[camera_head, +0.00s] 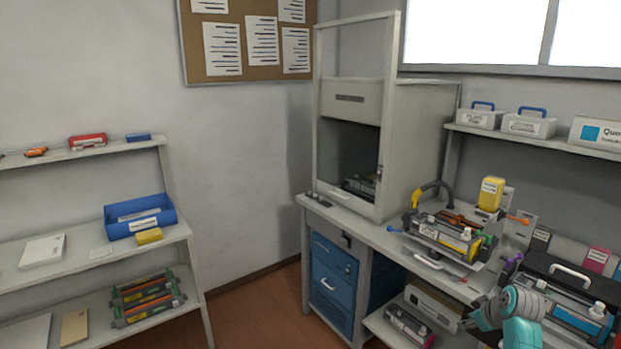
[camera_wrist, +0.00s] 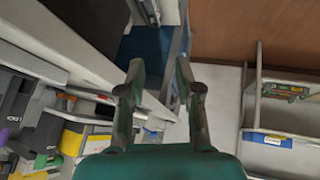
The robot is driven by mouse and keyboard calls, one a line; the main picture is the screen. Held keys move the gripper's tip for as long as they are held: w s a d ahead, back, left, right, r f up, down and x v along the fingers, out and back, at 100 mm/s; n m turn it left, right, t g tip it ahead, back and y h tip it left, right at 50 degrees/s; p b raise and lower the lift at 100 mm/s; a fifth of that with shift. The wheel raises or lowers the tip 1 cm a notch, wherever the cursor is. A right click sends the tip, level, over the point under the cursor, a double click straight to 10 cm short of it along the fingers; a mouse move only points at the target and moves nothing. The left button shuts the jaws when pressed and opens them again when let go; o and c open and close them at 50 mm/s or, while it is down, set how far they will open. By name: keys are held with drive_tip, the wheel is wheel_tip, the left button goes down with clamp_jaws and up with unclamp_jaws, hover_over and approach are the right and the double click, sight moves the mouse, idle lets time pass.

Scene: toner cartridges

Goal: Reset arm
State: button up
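My gripper (camera_wrist: 160,75) shows in the wrist view with its two dark fingers spread apart and nothing between them. It is in the air, with the blue drawer unit and the floor behind the fingers. A grey and teal part of my arm (camera_head: 520,325) shows at the lower right of the head view, in front of the workbench (camera_head: 385,238).
A toner cartridge (camera_head: 445,235) with a yellow part sits on the bench near a yellow bottle (camera_head: 490,192). A black unit with a handle (camera_head: 570,285) is close to my arm. Left shelves hold a blue bin (camera_head: 140,217) and cartridges (camera_head: 147,297). Floor between is clear.

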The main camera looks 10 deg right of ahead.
drive_tip(key=s+a+f+m+t, duration=0.1)
drive_tip(key=s+a+f, duration=0.3)
drive_tip(key=a+f, duration=0.35)
drive_tip(key=s+a+f+t, duration=0.1)
drive_tip(key=s+a+f, duration=0.2)
drive_tip(key=a+f, duration=0.45)
drive_tip(key=s+a+f+m+t+h, duration=0.1)
drive_tip(key=s+a+f, duration=0.2)
drive_tip(key=s+a, duration=1)
drive_tip(key=s+a+r+t, duration=0.1)
drive_tip(key=s+a+r, duration=0.3)
drive_tip(key=s, duration=0.5)
drive_tip(key=s+a+r+t, duration=0.2)
drive_tip(key=s+a, duration=0.3)
drive_tip(key=s, duration=0.3)
drive_tip(key=s+a+r+t+y, duration=0.2)
drive_tip(key=s+a+r, duration=0.1)
drive_tip(key=s+r, duration=0.9)
wheel_tip(320, 180, up, 3)
drive_tip(key=shift+s+a+f+m, duration=0.15)
drive_tip(key=shift+a+f+m, duration=0.05)
drive_tip(key=shift+a+m, duration=0.2)
